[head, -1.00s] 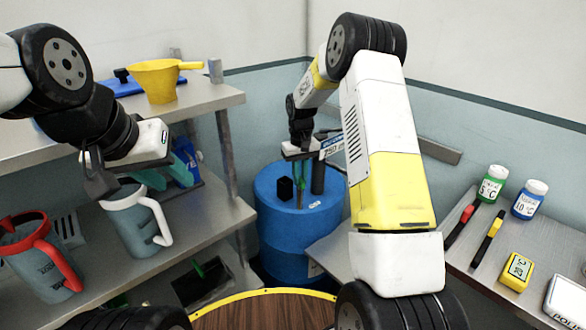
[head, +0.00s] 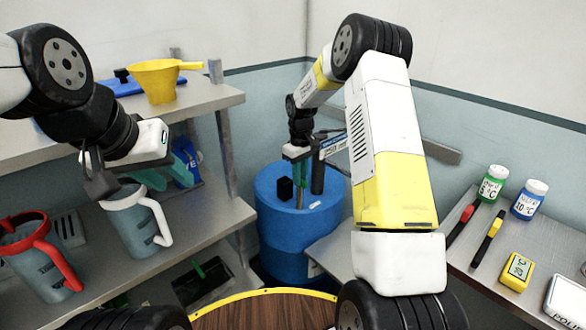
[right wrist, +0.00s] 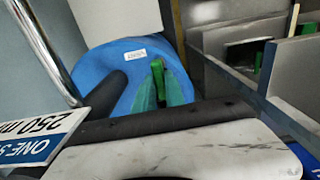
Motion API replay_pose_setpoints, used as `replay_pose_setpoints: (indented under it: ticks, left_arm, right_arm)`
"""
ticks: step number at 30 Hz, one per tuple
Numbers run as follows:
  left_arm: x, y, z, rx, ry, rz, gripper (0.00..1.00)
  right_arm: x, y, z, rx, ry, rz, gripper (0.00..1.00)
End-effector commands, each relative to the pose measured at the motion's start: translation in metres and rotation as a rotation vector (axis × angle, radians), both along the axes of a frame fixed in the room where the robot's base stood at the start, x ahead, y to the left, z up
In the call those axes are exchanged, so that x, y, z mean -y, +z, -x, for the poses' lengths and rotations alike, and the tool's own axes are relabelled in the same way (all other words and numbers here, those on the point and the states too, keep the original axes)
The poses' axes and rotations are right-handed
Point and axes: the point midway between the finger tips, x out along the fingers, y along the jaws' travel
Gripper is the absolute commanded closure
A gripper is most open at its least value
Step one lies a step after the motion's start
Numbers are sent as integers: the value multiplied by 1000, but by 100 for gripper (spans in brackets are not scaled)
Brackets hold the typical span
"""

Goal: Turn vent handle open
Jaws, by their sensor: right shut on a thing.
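The blue drum (head: 275,225) stands on the floor in the corner, and its top also shows in the right wrist view (right wrist: 95,65). My right gripper (head: 300,168) points down over the drum's top. In the right wrist view its teal fingers (right wrist: 160,92) are close together, shut on a bright green piece (right wrist: 157,68) that looks like the vent handle. The fingers hide most of the handle, so its exact angle cannot be told.
A black block (head: 285,187) and a dark upright tube (head: 318,178) stand on the drum's top. A sign (head: 333,145) is close beside my right gripper. A grey jug (head: 125,225) and a red-handled jug (head: 35,262) stand on the left shelf.

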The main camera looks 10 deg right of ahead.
Motion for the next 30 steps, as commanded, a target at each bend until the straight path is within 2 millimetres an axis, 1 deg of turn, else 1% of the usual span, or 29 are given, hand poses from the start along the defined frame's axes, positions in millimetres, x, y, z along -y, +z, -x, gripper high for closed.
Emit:
replay_pose_setpoints:
  ticks: [5,6,8,9,17,20,23,30]
  left_arm:
    - [0,0,0,0,0,0,64]
    - [0,0,0,0,0,0,64]
    - [0,0,0,0,0,0,64]
    - [0,0,0,0,0,0,64]
    - [0,0,0,0,0,0,64]
    - [0,0,0,0,0,0,64]
    - [0,0,0,0,0,0,64]
    - [0,0,0,0,0,0,64]
  right_arm:
    - [0,1,-1,4,2,0,100]
    - [0,1,-1,4,2,0,80]
    - [0,1,-1,4,1,0,68]
    - [0,1,-1,3,1,1,64]
    - [0,0,0,1,0,0,64]
    - [0,5,-1,3,0,1,64]
    - [0,18,-1,5,0,0,64]
    - [0,59,-1,6,-1,0,64]
